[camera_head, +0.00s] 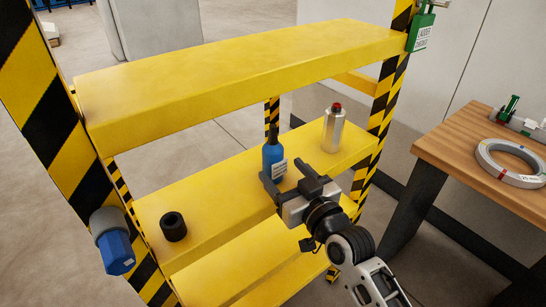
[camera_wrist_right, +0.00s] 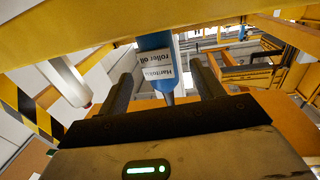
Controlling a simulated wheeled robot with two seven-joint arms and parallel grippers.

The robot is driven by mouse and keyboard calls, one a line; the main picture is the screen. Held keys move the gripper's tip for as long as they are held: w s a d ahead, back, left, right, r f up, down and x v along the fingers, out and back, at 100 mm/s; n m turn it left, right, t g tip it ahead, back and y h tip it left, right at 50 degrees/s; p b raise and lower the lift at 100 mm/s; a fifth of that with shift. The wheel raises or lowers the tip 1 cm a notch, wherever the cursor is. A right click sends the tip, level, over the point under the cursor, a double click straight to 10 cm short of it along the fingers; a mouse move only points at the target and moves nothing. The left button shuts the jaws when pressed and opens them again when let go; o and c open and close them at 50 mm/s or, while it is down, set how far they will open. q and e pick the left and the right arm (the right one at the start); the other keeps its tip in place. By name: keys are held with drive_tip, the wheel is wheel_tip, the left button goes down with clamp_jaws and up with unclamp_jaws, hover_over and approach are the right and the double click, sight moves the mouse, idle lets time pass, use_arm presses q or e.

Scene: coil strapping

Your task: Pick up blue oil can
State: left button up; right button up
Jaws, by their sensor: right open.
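The blue oil can (camera_head: 272,154) stands upright on the middle yellow shelf, with a dark, narrow spout and a white label. My right gripper (camera_head: 283,173) is open right in front of it, with its fingers pointing at the can. My left gripper is out of view.
A silver can with a red cap (camera_head: 333,129) stands right of the oil can. A black cylinder (camera_head: 173,227) sits at the shelf's left end. The yellow top shelf (camera_head: 240,62) overhangs behind. A wooden table (camera_head: 470,150) with a strapping coil (camera_head: 489,166) stands at right.

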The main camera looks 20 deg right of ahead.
sight(268, 157)
drive_tip(key=x, duration=0.7)
drive_tip(key=shift+w+f+p, duration=0.15)
drive_tip(key=shift+f+p, duration=0.15)
drive_tip(key=c, duration=1.2)
